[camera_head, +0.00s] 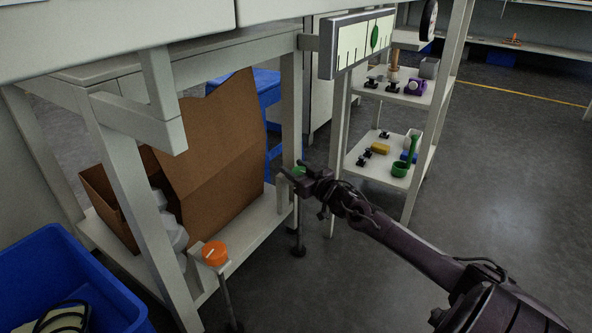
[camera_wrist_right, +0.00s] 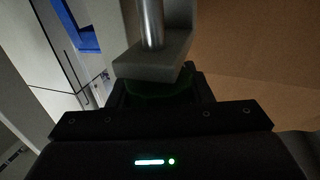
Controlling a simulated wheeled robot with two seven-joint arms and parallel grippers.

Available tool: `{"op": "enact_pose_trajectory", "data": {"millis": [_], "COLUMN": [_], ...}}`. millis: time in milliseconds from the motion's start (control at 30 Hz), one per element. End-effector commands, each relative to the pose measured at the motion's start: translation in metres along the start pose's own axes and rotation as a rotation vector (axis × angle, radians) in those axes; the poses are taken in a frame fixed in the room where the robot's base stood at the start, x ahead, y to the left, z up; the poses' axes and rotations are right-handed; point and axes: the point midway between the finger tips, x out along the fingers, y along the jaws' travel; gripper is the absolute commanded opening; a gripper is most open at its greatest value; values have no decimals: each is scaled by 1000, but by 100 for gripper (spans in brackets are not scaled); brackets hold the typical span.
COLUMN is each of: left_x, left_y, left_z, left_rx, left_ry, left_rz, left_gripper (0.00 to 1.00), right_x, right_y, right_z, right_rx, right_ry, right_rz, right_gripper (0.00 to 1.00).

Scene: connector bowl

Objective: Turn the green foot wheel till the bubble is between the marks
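The green foot wheel (camera_head: 299,171) is under the near right corner of the bench frame. It shows dark green in the right wrist view (camera_wrist_right: 158,88), under a grey bracket and a metal rod. My right gripper (camera_head: 297,173) is at the wheel, with a finger on either side of it; the dark view does not show whether they press on it. The level panel (camera_head: 351,48) is pale with black marks. Its green bubble (camera_head: 375,37) sits right of the panel's middle; I cannot tell exactly how it lies between the marks. My left gripper is out of view.
An orange foot wheel (camera_head: 215,252) stands nearer, at the front leg. A cardboard box (camera_head: 215,140) sits on the lower shelf (camera_head: 250,232). A blue bin (camera_head: 100,285) is at lower left. A shelf rack (camera_head: 385,178) with small parts stands behind my right gripper. Floor at right is clear.

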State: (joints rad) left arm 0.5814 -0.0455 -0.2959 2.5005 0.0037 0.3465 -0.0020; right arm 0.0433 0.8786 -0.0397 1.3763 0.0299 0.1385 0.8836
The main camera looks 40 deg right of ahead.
Motion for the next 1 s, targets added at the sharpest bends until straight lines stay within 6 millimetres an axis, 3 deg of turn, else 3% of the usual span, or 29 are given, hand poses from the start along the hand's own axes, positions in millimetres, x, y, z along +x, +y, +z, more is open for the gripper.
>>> {"op": "enact_pose_trajectory", "data": {"millis": [100, 433, 700, 1000], "left_x": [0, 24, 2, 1], "left_y": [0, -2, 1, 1], "left_z": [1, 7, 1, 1], "left_rx": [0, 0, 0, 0], "left_ry": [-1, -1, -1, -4], "left_rz": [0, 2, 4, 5], "left_gripper": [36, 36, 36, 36], "right_x": [0, 1, 0, -2], "right_y": [0, -1, -6, -8], "right_z": [0, -4, 2, 0], "right_rx": [0, -3, -5, 1], "right_ry": [0, -1, 3, 1], "right_rz": [0, -144, -371, -408], "right_gripper": [23, 23, 23, 23]}}
